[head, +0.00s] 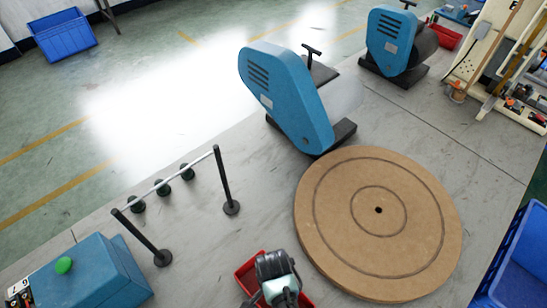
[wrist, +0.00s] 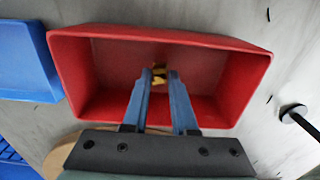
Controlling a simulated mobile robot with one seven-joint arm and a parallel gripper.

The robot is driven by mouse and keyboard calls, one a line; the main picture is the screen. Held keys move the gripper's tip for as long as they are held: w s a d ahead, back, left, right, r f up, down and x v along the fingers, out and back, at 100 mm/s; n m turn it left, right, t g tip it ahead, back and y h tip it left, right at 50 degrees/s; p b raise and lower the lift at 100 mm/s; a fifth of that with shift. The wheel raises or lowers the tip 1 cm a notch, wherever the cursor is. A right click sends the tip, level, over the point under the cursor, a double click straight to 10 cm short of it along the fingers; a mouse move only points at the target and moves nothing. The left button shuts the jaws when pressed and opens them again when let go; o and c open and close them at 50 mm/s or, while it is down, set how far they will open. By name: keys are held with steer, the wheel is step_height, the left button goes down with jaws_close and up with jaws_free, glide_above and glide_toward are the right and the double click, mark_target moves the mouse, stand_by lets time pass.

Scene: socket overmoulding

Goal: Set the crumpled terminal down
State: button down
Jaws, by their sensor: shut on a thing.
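A small yellow, brass-like terminal (wrist: 159,76) is between the blue fingertips of my gripper (wrist: 160,74) in the wrist view. Its shape is too small and partly covered to make out fully. The gripper is shut on it, and both are over the inside of a red bin (wrist: 100,75); I cannot tell whether the terminal touches the floor of the bin. In the head view the red bin (head: 246,276) is at the bottom centre, mostly covered by my wrist. The fingertips and the terminal are hidden there.
A large round wooden disc (head: 420,205) lies right of the bin. A black-post rack (head: 227,180) stands to its left, with a blue box (head: 95,275) further left. Blue machines (head: 285,95) stand behind. A blue bin (wrist: 25,60) adjoins the red one in the wrist view.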

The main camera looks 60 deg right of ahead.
steer(key=shift+f, duration=0.65)
steer(key=shift+f, duration=0.2)
steer(key=c, duration=0.7)
jaws_free()
steer(key=shift+r, duration=0.15)
step_height(320, 180, up, 12)
steer(key=shift+p, duration=0.35)
